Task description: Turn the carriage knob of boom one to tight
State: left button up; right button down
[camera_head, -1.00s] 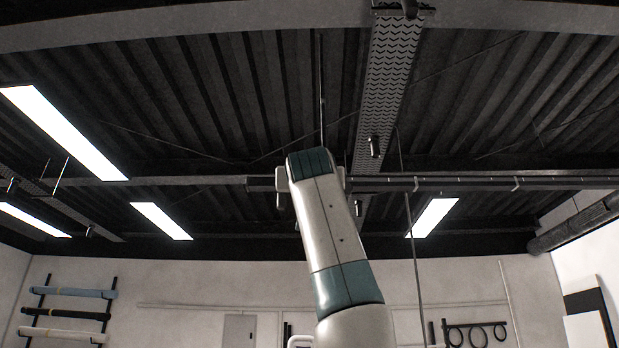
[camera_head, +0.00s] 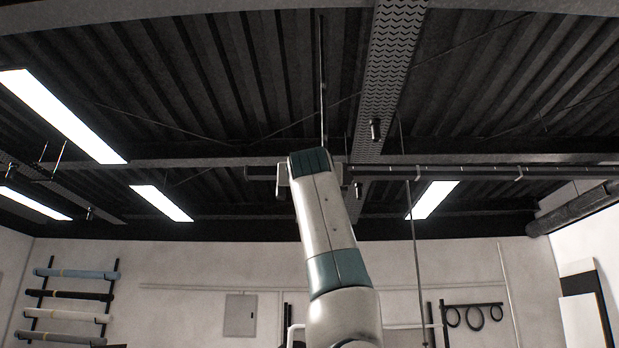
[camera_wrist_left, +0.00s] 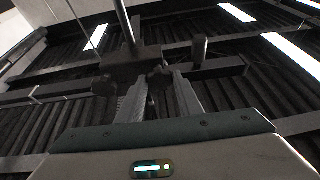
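Boom one appears to be the dark horizontal tube (camera_head: 450,172) across the head view. A thin upright rod (camera_head: 323,80) rises above its left end. My left arm reaches up in front of that end and hides the carriage and knob there; the left gripper is hidden too. In the left wrist view, my left gripper (camera_wrist_left: 160,76) points up at a dark carriage block (camera_wrist_left: 122,66). Its two pale fingers stand apart with a dark gap between them. A dark rounded shape, possibly the knob, shows at the fingertips; contact cannot be made out. My right gripper is in neither view.
A perforated rail (camera_head: 392,60) runs along the ceiling, with a small dark cylinder (camera_head: 375,130) hanging from it. A thin pole (camera_head: 414,250) hangs right of my arm. A rack with rolls (camera_head: 75,293) is on the back wall. Space beside my arm looks clear.

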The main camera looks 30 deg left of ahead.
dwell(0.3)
pick_arm(q)
jog(key=shift+m, duration=0.4)
jog(key=m+h, duration=0.3)
jog(key=m, duration=0.3)
jog(key=m+h+p, duration=0.1)
jog(key=m+h, duration=0.2)
jog(key=m, duration=0.4)
jog(key=m+h+p, duration=0.1)
jog(key=m+h, duration=0.2)
jog(key=m, duration=0.4)
jog(key=shift+s+a+r, duration=0.1)
jog(key=shift+a+r, duration=0.05)
jog(key=shift+a, duration=0.05)
jog(key=shift+m, duration=0.3)
